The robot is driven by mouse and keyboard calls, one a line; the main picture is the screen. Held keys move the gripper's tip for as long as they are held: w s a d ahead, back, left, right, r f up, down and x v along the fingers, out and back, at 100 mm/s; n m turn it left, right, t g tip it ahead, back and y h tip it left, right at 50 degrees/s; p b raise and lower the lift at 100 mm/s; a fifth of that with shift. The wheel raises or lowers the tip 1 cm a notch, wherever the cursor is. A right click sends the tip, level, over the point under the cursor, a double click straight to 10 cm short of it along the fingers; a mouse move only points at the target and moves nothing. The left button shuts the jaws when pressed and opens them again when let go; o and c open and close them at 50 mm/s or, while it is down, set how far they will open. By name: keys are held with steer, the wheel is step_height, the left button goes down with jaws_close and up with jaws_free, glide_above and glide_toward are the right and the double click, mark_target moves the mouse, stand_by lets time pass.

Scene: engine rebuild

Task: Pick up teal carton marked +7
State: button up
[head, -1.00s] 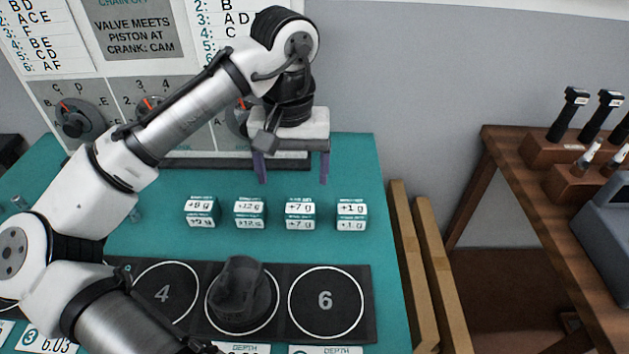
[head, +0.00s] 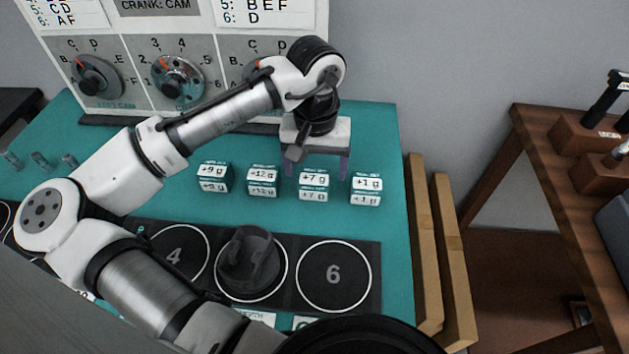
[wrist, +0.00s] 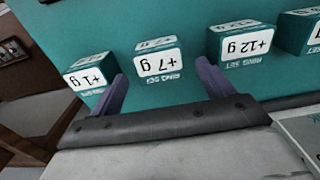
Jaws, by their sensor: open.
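The teal carton marked +7 g (head: 313,185) stands on the teal bench mat, third from the left in a row of cartons. It also shows in the wrist view (wrist: 158,62), with its white label upside down. My gripper (head: 316,165) is open and empty, just behind and above this carton in the head view. In the wrist view my gripper (wrist: 160,85) has its two purple fingers spread on either side of the +7 carton. I cannot tell how far the fingertips are above it.
The +12 g carton (head: 263,181) and the +1 g carton (head: 366,189) stand close on either side, with the +9 g carton (head: 214,177) farther left. A black strip (head: 293,297) with numbered circles holds a dark piston-like part (head: 249,262). A dial board (head: 178,75) stands behind.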

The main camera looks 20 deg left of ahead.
mark_target(315, 172)
step_height(315, 172, down, 4)
steer(key=shift+w+a+p, duration=0.1)
steer(key=shift+w+p, duration=0.05)
steer(key=shift+p, duration=0.15)
steer(key=c, duration=1.1)
